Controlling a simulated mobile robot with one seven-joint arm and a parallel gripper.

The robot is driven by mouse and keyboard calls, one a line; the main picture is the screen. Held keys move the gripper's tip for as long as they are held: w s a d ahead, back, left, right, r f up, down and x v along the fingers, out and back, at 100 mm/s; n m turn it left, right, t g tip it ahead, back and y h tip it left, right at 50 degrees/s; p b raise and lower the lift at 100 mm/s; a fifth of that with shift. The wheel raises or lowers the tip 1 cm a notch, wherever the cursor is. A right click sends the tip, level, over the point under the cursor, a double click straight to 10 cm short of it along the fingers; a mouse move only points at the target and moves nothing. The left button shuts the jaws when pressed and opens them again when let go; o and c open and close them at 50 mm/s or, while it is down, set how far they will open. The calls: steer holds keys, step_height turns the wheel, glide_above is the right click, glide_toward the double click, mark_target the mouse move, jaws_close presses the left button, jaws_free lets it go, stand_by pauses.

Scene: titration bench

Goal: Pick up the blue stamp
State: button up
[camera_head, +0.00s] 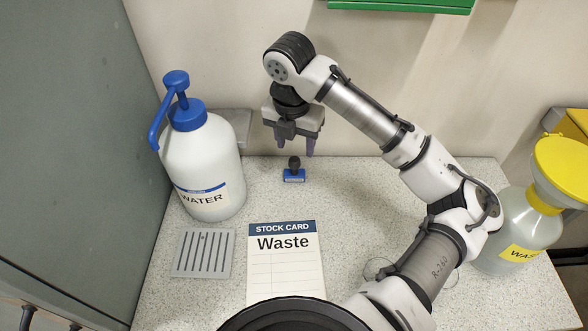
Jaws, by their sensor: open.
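The blue stamp (294,175) stands upright on the speckled bench, with a dark knob handle on top and a blue base. My gripper (296,148) points down just above and around the top of the stamp as seen from here. Its two fingers are apart, and nothing is held between them. I cannot tell the exact height or depth gap between the fingertips and the handle.
A white water bottle (207,165) with a blue pump stands to the left. A grey slotted plate (203,254) and a stock card (285,265) lie in front. A waste bottle (520,235) with a yellow funnel (562,165) stands right. The wall is close behind.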

mark_target(294, 160)
steer(key=shift+w+f+p, duration=0.2)
steer(key=shift+f+p, duration=0.15)
steer(key=shift+f, duration=1.6)
steer(key=shift+w+f+p, duration=0.15)
steer(key=shift+f+p, duration=0.15)
steer(key=shift+f, duration=1.65)
steer(key=c, duration=1)
steer(key=shift+c, duration=0.2)
steer(key=shift+s+r, duration=0.1)
steer(key=shift+r, duration=0.05)
steer(key=shift+s+a+r+b, duration=0.1)
steer(key=shift+r+b, duration=0.05)
steer(key=shift+b, duration=0.2)
step_height(294, 160, up, 7)
steer(key=shift+f+b, duration=0.15)
steer(key=shift+b, duration=0.35)
steer(key=s+b, duration=0.9)
steer(key=s, duration=1)
steer(key=shift+s+f, duration=0.15)
steer(key=shift+s, duration=0.15)
